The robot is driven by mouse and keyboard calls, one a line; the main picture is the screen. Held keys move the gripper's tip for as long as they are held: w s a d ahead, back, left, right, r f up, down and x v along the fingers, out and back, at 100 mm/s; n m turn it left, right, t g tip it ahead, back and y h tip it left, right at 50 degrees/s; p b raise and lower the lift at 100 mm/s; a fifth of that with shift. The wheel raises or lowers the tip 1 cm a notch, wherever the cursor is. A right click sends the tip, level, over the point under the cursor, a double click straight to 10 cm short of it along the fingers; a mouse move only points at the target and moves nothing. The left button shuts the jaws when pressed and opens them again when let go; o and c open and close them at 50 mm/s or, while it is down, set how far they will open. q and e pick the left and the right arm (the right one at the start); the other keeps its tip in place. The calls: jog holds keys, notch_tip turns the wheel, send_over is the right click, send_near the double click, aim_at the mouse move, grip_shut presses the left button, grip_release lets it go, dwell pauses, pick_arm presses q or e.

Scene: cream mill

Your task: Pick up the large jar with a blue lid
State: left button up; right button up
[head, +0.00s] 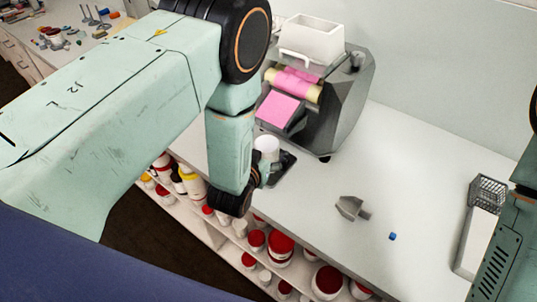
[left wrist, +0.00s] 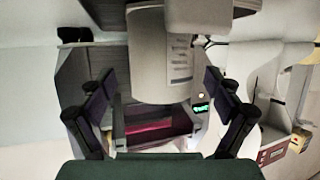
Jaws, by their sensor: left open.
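A white jar (head: 266,146) stands on a dark plate in front of the grey mill in the head view. Its top looks white; I see no blue lid. My left gripper (head: 262,176) is low beside this jar, partly hidden behind my wrist. In the left wrist view, a pale cylindrical body with a printed label (left wrist: 160,50) lies ahead between the two spread fingers of the left gripper (left wrist: 160,84). The fingers appear apart from it, and its lid cannot be made out. My right gripper is out of view; only its arm shows at the right edge.
The grey mill (head: 345,100) with pink rollers stands behind the jar. A grey scraper-like piece (head: 351,208), a small blue cube (head: 392,236) and a wire basket (head: 488,188) sit on the white counter (head: 300,215). Several red-lidded jars (head: 281,246) fill the shelf below.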

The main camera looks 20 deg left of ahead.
pick_arm(q)
jog(key=shift+w+f, duration=0.2)
jog(key=shift+w, duration=0.35)
jog(key=shift+w+a+f, duration=0.1)
jog(key=shift+w+f, duration=0.05)
jog(key=shift+w, duration=0.15)
jog(key=shift+s+a, duration=0.1)
jog(key=shift+c, duration=0.6)
jog(key=shift+d, duration=0.25)
jog(key=c, duration=0.6)
jog(key=shift+a, duration=0.15)
jog(key=c, duration=0.5)
